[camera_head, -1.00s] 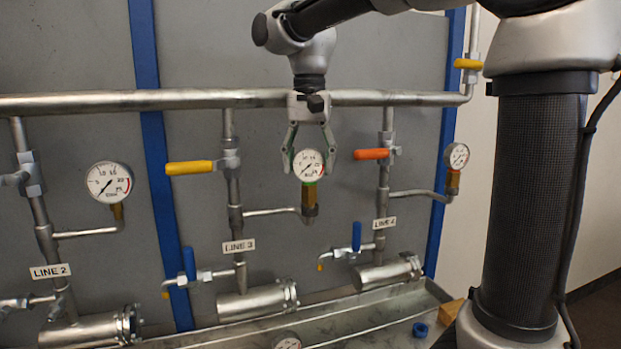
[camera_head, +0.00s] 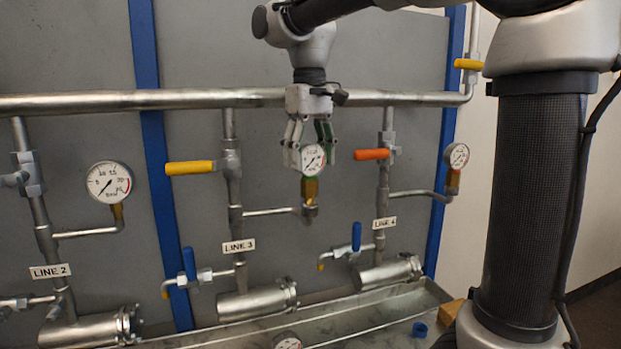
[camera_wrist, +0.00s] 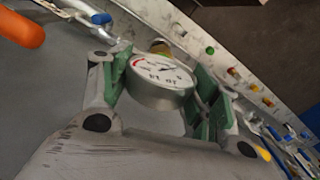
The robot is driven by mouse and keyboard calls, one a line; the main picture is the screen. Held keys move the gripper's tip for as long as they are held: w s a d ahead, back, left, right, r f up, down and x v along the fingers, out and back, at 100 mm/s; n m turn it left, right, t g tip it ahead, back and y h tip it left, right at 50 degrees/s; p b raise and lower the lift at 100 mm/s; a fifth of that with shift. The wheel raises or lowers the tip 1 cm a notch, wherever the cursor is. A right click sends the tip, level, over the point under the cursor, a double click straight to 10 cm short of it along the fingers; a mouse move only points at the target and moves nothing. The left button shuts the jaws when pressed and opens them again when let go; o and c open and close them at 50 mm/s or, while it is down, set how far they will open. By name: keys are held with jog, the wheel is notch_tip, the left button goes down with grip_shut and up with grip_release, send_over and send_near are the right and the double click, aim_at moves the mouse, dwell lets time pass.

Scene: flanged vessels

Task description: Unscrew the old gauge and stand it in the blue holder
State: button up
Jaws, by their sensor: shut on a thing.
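The round white-faced gauge (camera_head: 312,158) on LINE 3 stands upright on its brass stem (camera_head: 310,189), above the grey elbow fitting (camera_head: 308,212). I cannot tell whether the stem's lower end is still threaded in the fitting. My gripper (camera_head: 307,158) points down from above and is shut on the gauge's case. In the wrist view, its green finger pads sit on both sides of the gauge (camera_wrist: 160,92). The small blue holder (camera_head: 420,329) is at the lower right, by the trough's end.
Another gauge (camera_head: 287,341) shows at the bottom edge, partly cut off. An orange handle (camera_head: 371,154) is close right of my gripper, a yellow handle (camera_head: 188,167) to the left. A horizontal pipe (camera_head: 200,99) runs behind my wrist. A wooden block (camera_head: 449,312) is near the holder.

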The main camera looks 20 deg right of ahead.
jog(key=shift+r, duration=0.6)
jog(key=shift+r, duration=2)
